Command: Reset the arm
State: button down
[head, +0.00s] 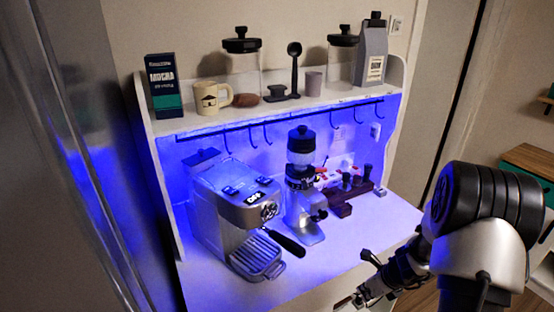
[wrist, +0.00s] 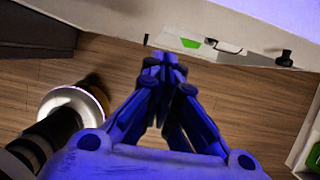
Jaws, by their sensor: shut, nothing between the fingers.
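My gripper (wrist: 163,60) is shut and empty in the wrist view, its fingertips together above the wooden floor, near the cabinet's edge. In the head view my arm comes in from the right, and the gripper end (head: 346,302) is low, at the front right of the espresso cabinet (head: 330,262). The gripper is apart from the machine and the grinder. Its fingertips are small and partly cut off near the bottom edge of the head view.
An espresso machine (head: 228,212) with a portafilter handle (head: 288,244) stands on the counter, next to a grinder (head: 301,180). A dark tamping stand (head: 345,195) is to its right. The shelf holds a mug (head: 209,99), jars (head: 242,66) and a mocha box (head: 163,88).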

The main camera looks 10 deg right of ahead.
jog(key=s+a+r+n+y+b, duration=0.1)
jog(key=s+a+r+n, duration=0.1)
jog(key=a+r+n, duration=0.7)
jog(key=s+a+r+n+b, duration=0.1)
jog(key=s+a+r+n, duration=0.1)
jog(key=a+r+n, duration=0.65)
jog(key=s+r+n+h, duration=0.1)
jog(key=s+r+n, duration=0.2)
jog(key=s, duration=0.3)
jog(key=s+a+r+n, duration=0.1)
jog(key=s+r+n, duration=0.2)
jog(key=s+n, duration=0.3)
jog(key=s+r+n+h+b, duration=0.1)
jog(key=s+r+n, duration=0.3)
jog(key=s, duration=0.4)
jog(key=shift+s+a+n+h, duration=0.15)
jog(key=shift+a+n+h, duration=0.15)
jog(key=shift+n, duration=0.25)
